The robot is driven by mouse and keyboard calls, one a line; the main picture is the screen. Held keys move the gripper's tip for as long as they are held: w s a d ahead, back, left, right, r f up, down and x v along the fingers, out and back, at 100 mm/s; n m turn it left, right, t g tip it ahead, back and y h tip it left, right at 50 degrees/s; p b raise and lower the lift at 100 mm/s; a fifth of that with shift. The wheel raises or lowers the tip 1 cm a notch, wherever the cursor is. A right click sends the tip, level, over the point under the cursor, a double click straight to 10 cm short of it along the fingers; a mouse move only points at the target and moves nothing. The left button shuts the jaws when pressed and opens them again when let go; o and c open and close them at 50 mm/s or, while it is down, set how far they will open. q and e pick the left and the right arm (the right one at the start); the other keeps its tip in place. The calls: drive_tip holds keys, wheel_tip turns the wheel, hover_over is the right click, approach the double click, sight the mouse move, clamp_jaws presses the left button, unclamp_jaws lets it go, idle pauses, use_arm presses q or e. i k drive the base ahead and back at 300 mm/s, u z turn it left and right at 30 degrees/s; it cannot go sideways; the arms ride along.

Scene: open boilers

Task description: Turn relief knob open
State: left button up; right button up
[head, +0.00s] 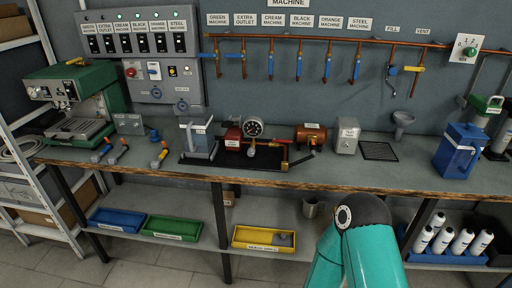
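No knob in the head view carries a label I can read as relief. A small rig with a round pressure gauge (254,127) stands on a black tray on the bench, with a red block (233,139) at its left and a copper cylinder (310,137) at its right. A small pale knob-like part (250,152) shows below the gauge; its setting is too small to tell. A green knob (469,51) sits on a white numbered plate at the upper right. One teal arm of mine rises at the bottom, right of centre; neither gripper shows.
The wooden bench (330,180) runs across the view. A green coffee machine (70,98) stands left, a blue container (459,150) right. A copper pipe with several valve handles hangs above. Yellow (264,249), green and blue trays lie on the lower shelf, with white bottles right.

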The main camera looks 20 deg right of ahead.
sight(251, 152)
drive_tip(key=z, duration=0.2)
drive_tip(key=i, duration=1.4)
drive_tip(key=u, duration=0.35)
